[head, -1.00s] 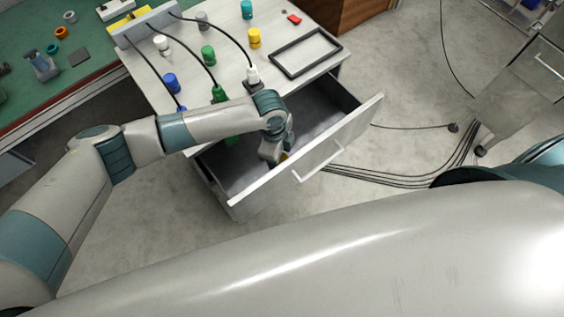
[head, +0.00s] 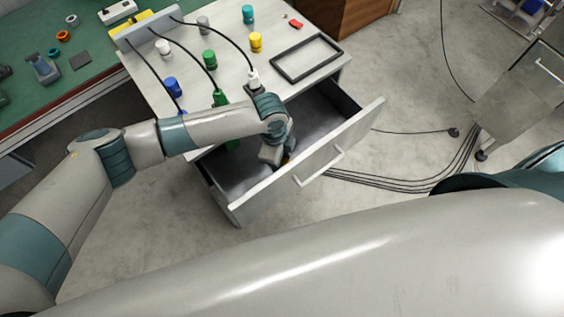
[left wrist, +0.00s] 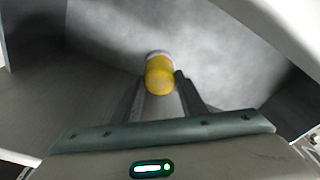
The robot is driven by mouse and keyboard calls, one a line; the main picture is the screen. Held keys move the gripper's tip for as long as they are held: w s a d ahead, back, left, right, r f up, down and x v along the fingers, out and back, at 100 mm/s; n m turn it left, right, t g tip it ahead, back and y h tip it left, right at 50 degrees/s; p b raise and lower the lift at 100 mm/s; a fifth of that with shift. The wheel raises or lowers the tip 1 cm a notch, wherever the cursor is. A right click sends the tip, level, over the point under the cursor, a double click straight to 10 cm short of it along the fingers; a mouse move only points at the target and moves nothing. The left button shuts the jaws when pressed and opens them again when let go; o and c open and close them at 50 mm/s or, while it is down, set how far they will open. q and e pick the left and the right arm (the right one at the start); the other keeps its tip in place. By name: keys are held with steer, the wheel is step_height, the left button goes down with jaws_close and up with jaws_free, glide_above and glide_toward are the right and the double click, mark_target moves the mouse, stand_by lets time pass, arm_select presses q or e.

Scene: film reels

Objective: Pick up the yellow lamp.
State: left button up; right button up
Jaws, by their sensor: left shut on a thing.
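The yellow lamp (left wrist: 160,76) shows in the left wrist view, a rounded yellow body with a pale end. It sits between the two fingers of my left gripper (left wrist: 160,88), which is shut on it. In the head view my left gripper (head: 272,155) reaches down into the open drawer (head: 238,175), and the lamp is mostly hidden behind it. My right gripper is not in view.
The drawer's front panel (head: 345,150) stands close to my gripper. On the cabinet top are blue (head: 171,87), green (head: 208,59) and yellow (head: 255,42) cylinders, a dark empty frame (head: 306,58) and black cables.

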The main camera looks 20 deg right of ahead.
arm_select(q)
step_height(320, 180, up, 28)
steer(key=b, duration=0.6)
steer(key=shift+b, duration=0.3)
steer(key=shift+f, duration=0.1)
steer(key=shift+w, duration=0.1)
